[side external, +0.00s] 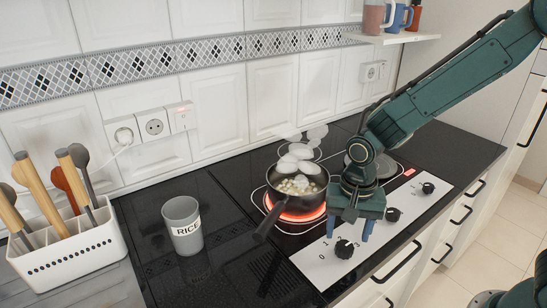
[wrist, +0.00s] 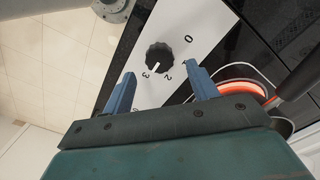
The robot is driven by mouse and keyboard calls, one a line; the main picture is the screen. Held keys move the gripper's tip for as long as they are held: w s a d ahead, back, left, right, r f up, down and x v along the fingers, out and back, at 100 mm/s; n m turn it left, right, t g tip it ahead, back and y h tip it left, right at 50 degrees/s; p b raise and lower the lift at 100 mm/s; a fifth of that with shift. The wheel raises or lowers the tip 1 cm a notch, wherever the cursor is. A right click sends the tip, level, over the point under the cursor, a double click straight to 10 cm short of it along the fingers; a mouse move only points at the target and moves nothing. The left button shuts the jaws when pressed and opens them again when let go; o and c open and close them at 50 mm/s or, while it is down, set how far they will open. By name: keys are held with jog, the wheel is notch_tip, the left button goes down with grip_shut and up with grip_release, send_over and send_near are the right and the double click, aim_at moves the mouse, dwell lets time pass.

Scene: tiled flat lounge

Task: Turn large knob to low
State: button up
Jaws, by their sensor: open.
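The large black knob (side external: 344,249) sits on the white control panel at its near end. In the wrist view the knob (wrist: 159,56) has a pale mark pointing between the printed 2 and 3, closer to 3. A 0 is printed off to its right. My gripper (side external: 349,232) is above the panel, just behind the knob. Its two blue fingers are apart and empty. In the wrist view my gripper (wrist: 160,69) has its fingertips on either side of the knob's near side, with clear gaps to it.
A pan (side external: 300,205) with steaming food stands on a glowing burner left of my gripper, its handle towards the near side. Two more knobs, a middle one (side external: 393,214) and a far one (side external: 428,187), sit along the panel. A RICE cup (side external: 183,226) and utensil holder (side external: 68,262) stand left.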

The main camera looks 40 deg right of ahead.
aim_at(345, 245)
jog(key=shift+f, duration=2)
jog(key=c, duration=1)
